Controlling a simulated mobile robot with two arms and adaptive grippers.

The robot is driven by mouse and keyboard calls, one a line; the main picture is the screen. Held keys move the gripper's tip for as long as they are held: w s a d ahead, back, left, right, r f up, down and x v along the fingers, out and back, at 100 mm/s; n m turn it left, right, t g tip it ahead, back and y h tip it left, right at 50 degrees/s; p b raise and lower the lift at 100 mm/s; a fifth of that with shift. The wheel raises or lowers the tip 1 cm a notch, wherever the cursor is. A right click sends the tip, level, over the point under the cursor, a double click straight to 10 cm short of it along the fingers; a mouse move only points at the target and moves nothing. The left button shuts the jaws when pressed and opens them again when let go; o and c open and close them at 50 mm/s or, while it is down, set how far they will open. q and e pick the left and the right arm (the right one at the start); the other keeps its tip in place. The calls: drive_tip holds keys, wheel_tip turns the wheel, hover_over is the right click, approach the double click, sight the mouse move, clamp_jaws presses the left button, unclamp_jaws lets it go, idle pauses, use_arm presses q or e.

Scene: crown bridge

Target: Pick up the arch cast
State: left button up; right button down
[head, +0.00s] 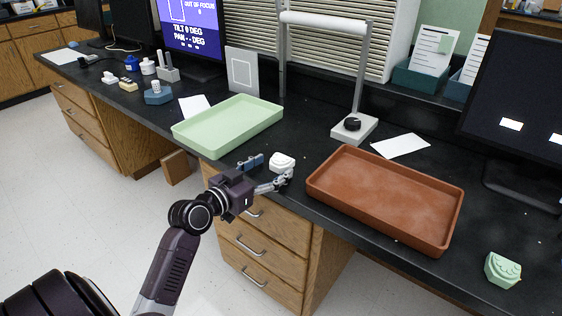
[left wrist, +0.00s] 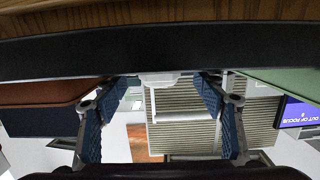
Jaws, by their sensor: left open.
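A small white cast-like block (head: 281,162) sits on the black counter between the green tray and the brown tray. A pale green cast with a curved, toothed top (head: 503,269) sits at the far right of the counter. I cannot tell for sure which is the arch cast. My left gripper (head: 267,172) is open at the counter's front edge, its fingers pointing at the white block and just short of it. In the left wrist view, the white block (left wrist: 160,79) shows between the spread fingers (left wrist: 165,92), partly cut off by the counter edge. My right gripper is not in view.
The green tray (head: 182,135) and the reddish-brown tray (head: 318,187) both look empty and flank the white block. A lamp stand (head: 354,128) and a white card (head: 400,145) are behind. A blue-grey hexagonal block (head: 158,97) and small items stand at the left.

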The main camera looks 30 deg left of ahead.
use_arm(q)
drive_tip(key=shift+w+d+f, duration=0.1)
drive_tip(key=shift+w+f, duration=0.1)
drive_tip(key=shift+w, duration=1.15)
drive_tip(key=c, duration=1.3)
drive_tip(key=shift+c, duration=0.2)
